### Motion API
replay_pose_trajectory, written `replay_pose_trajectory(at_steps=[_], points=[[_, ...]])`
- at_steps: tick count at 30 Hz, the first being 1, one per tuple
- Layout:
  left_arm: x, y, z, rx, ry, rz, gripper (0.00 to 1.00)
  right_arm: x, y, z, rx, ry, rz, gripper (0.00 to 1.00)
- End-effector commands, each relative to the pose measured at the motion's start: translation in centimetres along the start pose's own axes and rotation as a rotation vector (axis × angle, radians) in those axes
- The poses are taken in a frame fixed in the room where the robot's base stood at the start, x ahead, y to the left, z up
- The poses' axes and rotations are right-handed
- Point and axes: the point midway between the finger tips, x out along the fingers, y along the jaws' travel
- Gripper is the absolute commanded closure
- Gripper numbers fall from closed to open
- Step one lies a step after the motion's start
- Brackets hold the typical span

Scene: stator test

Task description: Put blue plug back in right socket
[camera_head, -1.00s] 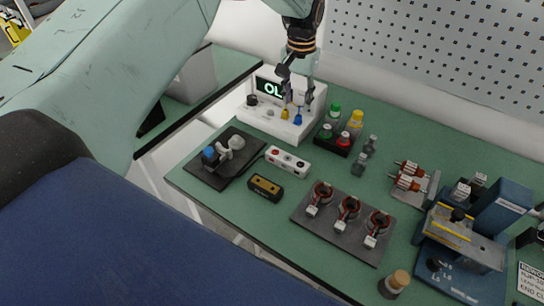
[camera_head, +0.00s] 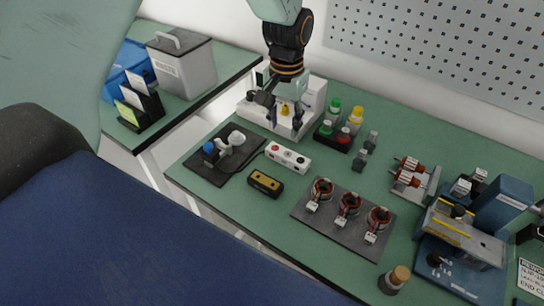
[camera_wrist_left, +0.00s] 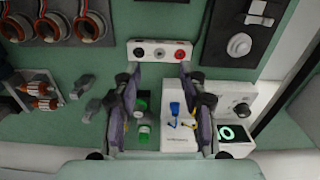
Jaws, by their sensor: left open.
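The white tester (camera_head: 252,109) stands at the back left of the green bench. The blue plug (camera_wrist_left: 175,108) is on the tester in the wrist view, between my spread fingers, apparently untouched. I cannot tell how it sits in a socket. A yellow plug (camera_head: 285,109) shows beside it in the head view, where my finger mostly hides the blue plug. My left gripper (camera_head: 281,108) is open and empty over the tester, pointing down.
A white three-button box (camera_head: 287,157) and a dark stand (camera_head: 213,165) are in front. A plate of copper coils (camera_head: 340,228) lies further right.

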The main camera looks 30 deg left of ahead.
Motion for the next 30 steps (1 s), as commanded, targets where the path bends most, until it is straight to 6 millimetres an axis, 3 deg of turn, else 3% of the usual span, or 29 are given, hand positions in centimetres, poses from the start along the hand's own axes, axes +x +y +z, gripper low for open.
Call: replay_pose_trajectory(at_steps=[16,20,30], points=[[0.1,1.7,8.1,0.000,0.000,-0.001,0.58,2.6,0.0,0.0,0.000,0.000,0.000,0.60],[0.3,1.7,8.0,-0.001,0.003,0.000,0.58,3.8,0.0,0.0,0.000,0.000,0.000,0.60],[5.7,1.7,8.1,-0.001,-0.004,0.000,0.58,4.4,0.0,0.0,0.000,0.000,0.000,0.60]])
